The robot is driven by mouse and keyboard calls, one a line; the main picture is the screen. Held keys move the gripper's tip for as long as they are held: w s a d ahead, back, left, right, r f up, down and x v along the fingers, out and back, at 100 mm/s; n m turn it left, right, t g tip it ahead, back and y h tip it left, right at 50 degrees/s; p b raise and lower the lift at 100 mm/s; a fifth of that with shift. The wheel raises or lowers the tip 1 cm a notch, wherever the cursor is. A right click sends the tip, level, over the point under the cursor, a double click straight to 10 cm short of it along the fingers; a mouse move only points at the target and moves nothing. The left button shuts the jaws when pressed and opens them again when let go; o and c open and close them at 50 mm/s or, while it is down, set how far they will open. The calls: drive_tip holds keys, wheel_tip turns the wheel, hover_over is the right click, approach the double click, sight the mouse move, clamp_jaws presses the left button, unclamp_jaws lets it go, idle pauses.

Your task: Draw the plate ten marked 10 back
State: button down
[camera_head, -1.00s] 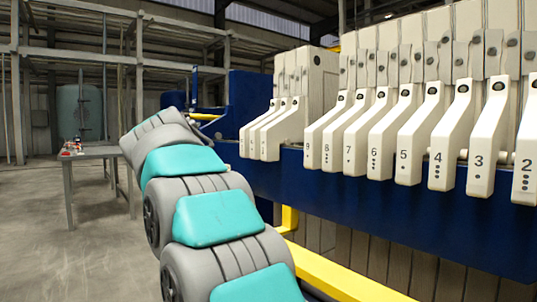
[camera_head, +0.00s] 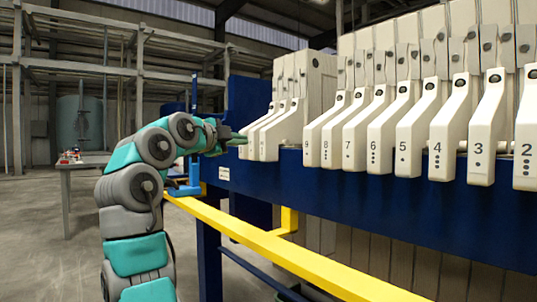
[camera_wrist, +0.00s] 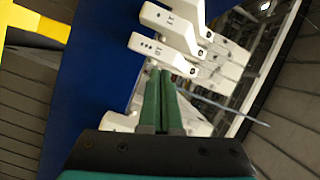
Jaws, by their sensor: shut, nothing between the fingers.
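White plate handles stand in a row along the blue beam. In the head view a group of three handles (camera_head: 277,140) stands at the left, apart from the handle marked 9 (camera_head: 317,145). I cannot read a 10 on any of them. My gripper (camera_head: 239,138) is at the left end of this group. In the wrist view its green fingers (camera_wrist: 161,72) are together and empty, with their tips close to a white handle with dark marks (camera_wrist: 160,48). Another handle (camera_wrist: 168,20) is beyond it, and a third (camera_wrist: 120,121) is partly hidden behind my gripper. I cannot tell whether the fingers touch any handle.
The blue beam (camera_head: 350,195) runs below the handles, with a yellow rail (camera_head: 280,250) lower in front. Handles marked 9 down to 2 fill the right side. A gap separates 9 from the left group. A grey table (camera_head: 85,160) stands at the far left.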

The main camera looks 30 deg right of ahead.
sight(268, 148)
drive_tip(key=s+f+m+g+h, duration=0.1)
drive_tip(key=s+f+m+g, duration=0.15)
drive_tip(key=s+m, duration=0.25)
drive_tip(key=shift+t, duration=0.35)
drive_tip(key=p+x, duration=0.1)
drive_tip(key=x, duration=0.2)
drive_tip(key=w+p+x, duration=0.1)
drive_tip(key=p+x, duration=0.1)
drive_tip(key=x, duration=0.2)
drive_tip(key=w+p+x, duration=0.1)
drive_tip(key=x, duration=0.3)
drive_tip(key=shift+a+r+p, duration=0.1)
drive_tip(key=shift+r+p, duration=0.2)
drive_tip(key=shift+p, duration=0.1)
drive_tip(key=shift+w+f, duration=0.2)
drive_tip(key=shift+w, duration=0.35)
drive_tip(key=shift+w+p, duration=0.1)
drive_tip(key=shift+p, duration=0.25)
